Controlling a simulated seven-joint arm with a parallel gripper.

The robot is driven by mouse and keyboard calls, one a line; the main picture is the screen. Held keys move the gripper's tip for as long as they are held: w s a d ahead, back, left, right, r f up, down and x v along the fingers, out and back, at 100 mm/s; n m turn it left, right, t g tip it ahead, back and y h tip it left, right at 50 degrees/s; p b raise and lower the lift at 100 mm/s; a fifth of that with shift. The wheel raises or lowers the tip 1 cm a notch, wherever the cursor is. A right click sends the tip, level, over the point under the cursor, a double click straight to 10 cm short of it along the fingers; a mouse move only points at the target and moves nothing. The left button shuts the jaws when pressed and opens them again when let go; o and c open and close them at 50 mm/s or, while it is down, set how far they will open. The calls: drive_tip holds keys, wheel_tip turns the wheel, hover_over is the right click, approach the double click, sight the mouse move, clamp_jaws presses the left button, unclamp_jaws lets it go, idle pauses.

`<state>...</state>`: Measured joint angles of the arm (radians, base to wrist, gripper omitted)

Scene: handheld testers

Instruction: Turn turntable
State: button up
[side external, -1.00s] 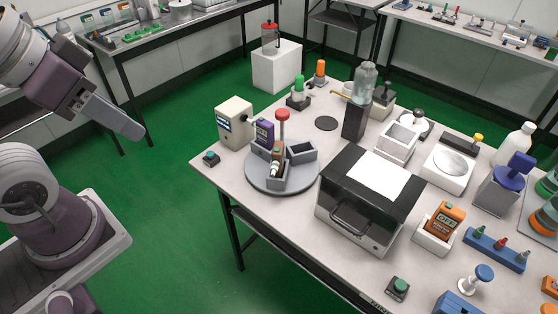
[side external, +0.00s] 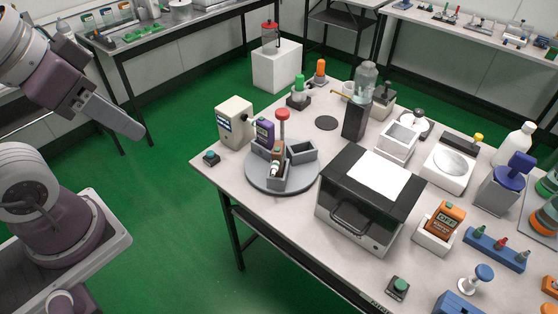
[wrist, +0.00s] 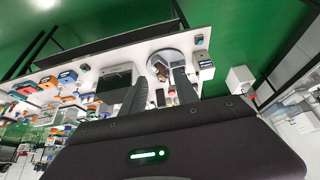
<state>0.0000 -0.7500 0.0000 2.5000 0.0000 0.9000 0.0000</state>
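The turntable (side external: 259,182) is a round grey disc near the left corner of the table. A red-knobbed post (side external: 282,124) rises from it, with grey bins around the post. A purple pack (side external: 264,133) is in the back-left bin, and a brown bottle-like item (side external: 277,153) is in the front bin. The right bin (side external: 301,151) looks empty. My gripper (side external: 137,131) is in the air to the left, well apart from the turntable. In the wrist view my gripper (wrist: 158,74) has its fingers apart with nothing held; the turntable (wrist: 153,66) shows beyond them.
A beige dispenser box (side external: 234,122) stands behind and left of the turntable. A black-and-white machine (side external: 360,212) is close on its right. A small dark button box (side external: 211,158) is at the table's left edge. Green floor separates my arm from the table.

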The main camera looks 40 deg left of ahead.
idle(0.3)
drive_tip(key=shift+o, duration=2)
drive_tip(key=w+r+m+g, duration=0.1)
drive_tip(key=w+r, duration=0.2)
drive_tip(key=w, duration=0.5)
drive_tip(key=shift+w+r+m, duration=0.2)
drive_tip(key=shift+r+m, duration=0.2)
drive_tip(key=m+g, duration=0.4)
drive_tip(key=m, duration=0.3)
hover_over(282, 111)
wheel_tip(282, 111, down, 14)
drive_tip(key=shift+g, duration=0.3)
wheel_tip(282, 111, down, 8)
drive_tip(key=shift+d, duration=0.1)
drive_tip(key=shift+f, duration=0.3)
clamp_jaws()
